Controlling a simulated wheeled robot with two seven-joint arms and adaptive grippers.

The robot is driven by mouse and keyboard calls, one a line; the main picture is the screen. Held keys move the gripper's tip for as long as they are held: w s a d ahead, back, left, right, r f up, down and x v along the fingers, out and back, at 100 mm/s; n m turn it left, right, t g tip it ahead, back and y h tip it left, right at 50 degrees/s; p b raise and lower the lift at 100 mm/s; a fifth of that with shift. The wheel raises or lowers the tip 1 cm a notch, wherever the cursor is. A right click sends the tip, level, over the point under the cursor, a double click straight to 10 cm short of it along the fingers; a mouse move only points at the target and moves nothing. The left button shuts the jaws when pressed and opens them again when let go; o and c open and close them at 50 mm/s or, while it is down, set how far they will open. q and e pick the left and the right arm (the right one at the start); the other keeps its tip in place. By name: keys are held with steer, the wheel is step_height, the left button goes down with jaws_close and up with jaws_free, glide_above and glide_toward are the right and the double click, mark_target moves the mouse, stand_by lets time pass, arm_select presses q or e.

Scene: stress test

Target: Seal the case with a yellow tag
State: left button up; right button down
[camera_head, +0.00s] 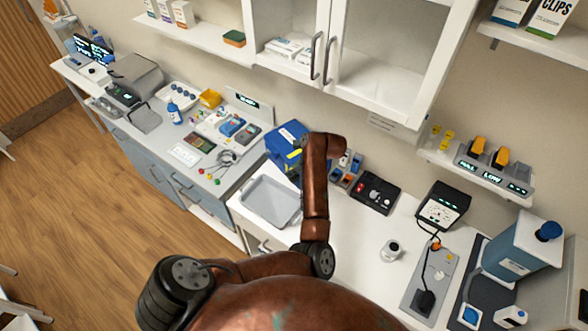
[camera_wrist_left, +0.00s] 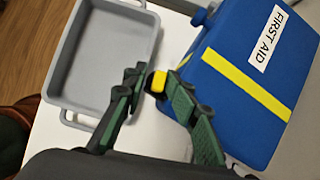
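The blue first aid case (camera_wrist_left: 262,70) has a yellow stripe and a white FIRST AID label. It fills the right of the left wrist view and stands on the white counter; in the head view the case (camera_head: 283,136) is partly hidden behind my left arm. My left gripper (camera_wrist_left: 152,84) has its green-black fingertips closed around a small yellow tag (camera_wrist_left: 158,81), close beside the case's near edge. I cannot tell whether the tag touches the case. Small yellow pieces (camera_head: 447,134) sit by the wall shelf. My right gripper is not in view.
A grey tray (camera_wrist_left: 104,50) lies left of the case, also in the head view (camera_head: 270,200). A black box with knobs (camera_head: 376,192), a white cup (camera_head: 391,250) and a blue container (camera_head: 520,245) stand to the right. Free counter lies around the cup.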

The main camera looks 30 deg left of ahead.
arm_select(q)
steer(key=shift+w, duration=0.1)
step_height(320, 180, up, 10)
stand_by(0.6)
stand_by(0.4)
